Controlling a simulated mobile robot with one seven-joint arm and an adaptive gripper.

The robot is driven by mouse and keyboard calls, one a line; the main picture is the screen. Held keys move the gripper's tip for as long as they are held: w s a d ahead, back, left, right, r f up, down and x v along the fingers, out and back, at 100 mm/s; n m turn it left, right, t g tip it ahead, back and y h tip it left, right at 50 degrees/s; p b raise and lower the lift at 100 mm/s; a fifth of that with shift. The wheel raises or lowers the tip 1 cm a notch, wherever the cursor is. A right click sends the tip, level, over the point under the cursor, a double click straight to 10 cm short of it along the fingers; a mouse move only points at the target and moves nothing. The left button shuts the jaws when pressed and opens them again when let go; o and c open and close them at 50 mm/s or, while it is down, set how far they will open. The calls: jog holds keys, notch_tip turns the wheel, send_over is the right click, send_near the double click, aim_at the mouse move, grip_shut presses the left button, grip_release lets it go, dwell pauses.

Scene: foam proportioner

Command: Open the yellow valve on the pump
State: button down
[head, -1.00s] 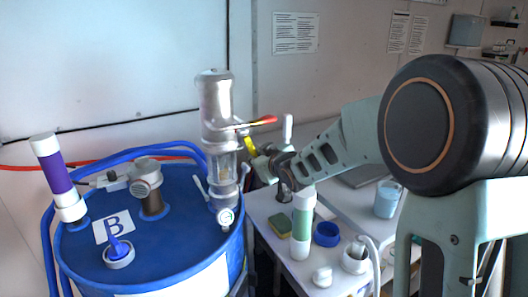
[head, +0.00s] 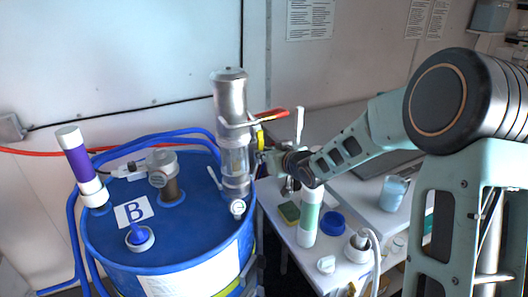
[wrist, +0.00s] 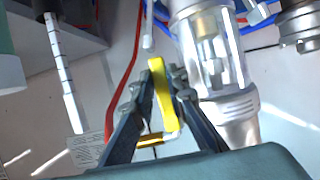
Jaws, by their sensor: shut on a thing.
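The pump (head: 232,130) is an upright metal and clear cylinder standing on the blue drum. It also shows in the wrist view (wrist: 215,65). The yellow valve (head: 261,139) has a flat handle on the pump's right side, just below a red handle (head: 270,115). My gripper (head: 266,157) reaches it from the right. In the wrist view, the yellow handle (wrist: 161,92) sits between the two dark fingers of my gripper (wrist: 162,82), which are shut on it. The valve's body is partly hidden by the fingers.
The blue drum (head: 200,240) marked B carries a purple-and-white cylinder (head: 82,165) and blue hoses. A white table (head: 290,238) on the right holds a green-and-white bottle (head: 309,215), a sponge (head: 289,212), a blue lid (head: 333,222) and a cup (head: 392,192).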

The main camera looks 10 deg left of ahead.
jog(key=shift+a, duration=0.1)
jog(key=c, duration=1.9)
grip_release()
jog(key=v, duration=1.2)
